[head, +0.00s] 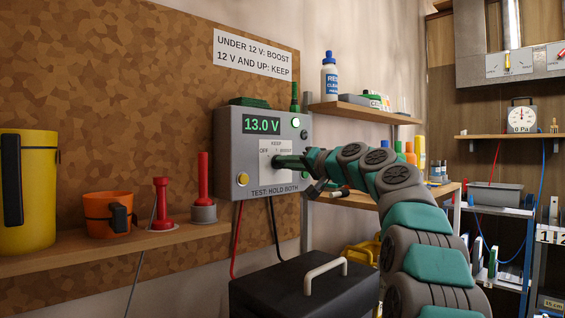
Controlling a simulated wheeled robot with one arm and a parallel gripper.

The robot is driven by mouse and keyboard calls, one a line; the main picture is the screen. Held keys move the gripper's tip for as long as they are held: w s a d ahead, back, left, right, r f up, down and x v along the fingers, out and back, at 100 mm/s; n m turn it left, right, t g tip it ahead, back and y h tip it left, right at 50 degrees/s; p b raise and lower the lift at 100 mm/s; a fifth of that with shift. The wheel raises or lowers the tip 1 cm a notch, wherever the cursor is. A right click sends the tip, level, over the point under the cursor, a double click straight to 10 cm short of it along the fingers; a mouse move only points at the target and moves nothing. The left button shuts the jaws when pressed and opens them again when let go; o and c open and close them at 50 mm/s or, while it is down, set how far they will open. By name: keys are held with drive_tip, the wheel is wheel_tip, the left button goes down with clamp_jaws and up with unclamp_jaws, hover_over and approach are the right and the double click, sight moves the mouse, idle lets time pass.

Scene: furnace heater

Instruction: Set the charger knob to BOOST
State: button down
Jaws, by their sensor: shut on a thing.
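The charger (228,150) is a grey box on the brown wall panel. Its green display (261,124) reads 13.0 V. A white dial plate (267,148) is marked OFF, KEEP and BOOST. My gripper (283,161) reaches in from the right and is shut at the middle of this plate, on the charger knob. The gripper covers the knob, so I cannot tell which mark it points to. A sign (253,53) above reads "UNDER 12 V: BOOST, 12 V AND UP: KEEP".
A black box with a pale handle (325,272) stands below. A shelf (120,250) at left holds a yellow container, orange cup and red-handled tools.

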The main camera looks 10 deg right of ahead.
drive_tip(key=shift+r+p, duration=0.15)
drive_tip(key=shift+p, duration=0.2)
drive_tip(key=shift+m+p, duration=1.15)
drive_tip(key=shift+m, duration=0.15)
drive_tip(key=c, duration=0.7)
unclamp_jaws()
drive_tip(key=shift+s+d, duration=0.1)
drive_tip(key=shift+b+v, duration=1.3)
drive_tip(key=shift+v, duration=2.05)
